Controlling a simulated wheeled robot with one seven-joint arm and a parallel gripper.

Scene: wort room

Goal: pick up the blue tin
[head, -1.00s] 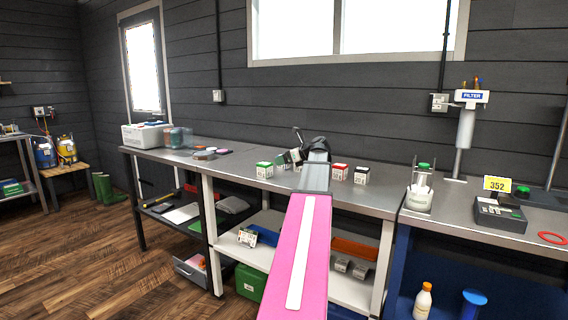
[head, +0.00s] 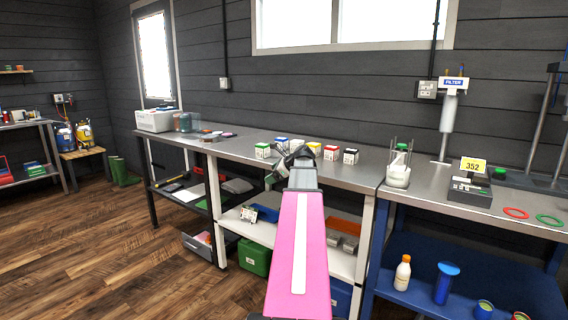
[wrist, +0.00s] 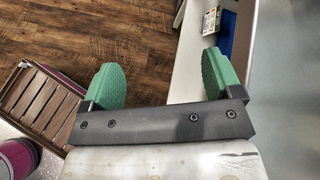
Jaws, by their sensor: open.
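A small white tin with a blue top (head: 281,142), which looks like the blue tin, stands in a row of similar tins on the steel bench (head: 240,143). My gripper (head: 270,178) is in front of the row, nearer to me, angled down and left at the bench's front edge. In the wrist view my gripper (wrist: 165,85) has its two green fingers wide apart, with nothing between them. The blue tin is not seen in the wrist view.
Neighbouring tins have green (head: 262,150), yellow (head: 314,147), red (head: 331,152) and black (head: 350,156) tops. A bottle rack (head: 398,170) stands to the right. The bench is fairly clear left of the tins. A lower shelf (head: 270,232) holds boxes.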

